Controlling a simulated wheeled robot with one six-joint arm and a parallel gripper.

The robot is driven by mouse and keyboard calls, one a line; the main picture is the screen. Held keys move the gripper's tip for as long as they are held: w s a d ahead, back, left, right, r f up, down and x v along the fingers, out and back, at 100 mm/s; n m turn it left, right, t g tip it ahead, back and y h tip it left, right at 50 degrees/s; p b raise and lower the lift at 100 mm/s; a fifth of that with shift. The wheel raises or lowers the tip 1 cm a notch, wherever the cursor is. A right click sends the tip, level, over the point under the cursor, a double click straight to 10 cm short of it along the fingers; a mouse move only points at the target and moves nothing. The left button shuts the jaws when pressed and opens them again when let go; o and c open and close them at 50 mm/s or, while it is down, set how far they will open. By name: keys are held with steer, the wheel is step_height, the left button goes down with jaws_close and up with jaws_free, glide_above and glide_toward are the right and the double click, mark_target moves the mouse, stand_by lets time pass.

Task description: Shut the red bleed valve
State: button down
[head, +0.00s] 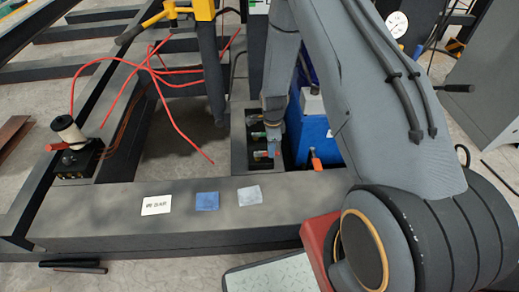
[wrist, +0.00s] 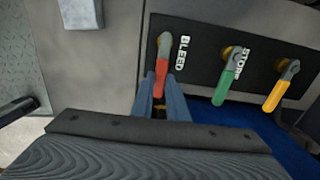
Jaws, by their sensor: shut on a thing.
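The red bleed valve (wrist: 161,78) is a short red lever on a dark panel, beside the white word BLEED. Its lever hangs down from a brass pivot in the wrist view, much like the green and yellow levers beside it. My gripper (wrist: 162,96) has its blue-grey fingers on both sides of the red lever, shut on its lower part. The lever's tip is partly hidden between the fingers. In the head view my gripper (head: 276,143) reaches down to the valve panel (head: 240,153), and the red lever there is small and partly covered.
A green lever (wrist: 225,84) and a yellow lever (wrist: 277,93) stand close to the right of the red one in the wrist view. A blue box (head: 311,135) stands right of the panel in the head view. Red hoses (head: 170,112) lie to the left.

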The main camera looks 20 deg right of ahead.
stand_by(0.5)
steer(key=c, duration=1.7)
jaws_free()
steer(key=shift+s, duration=0.1)
steer(key=shift+r+p, duration=0.35)
steer(key=shift+r, duration=3.6)
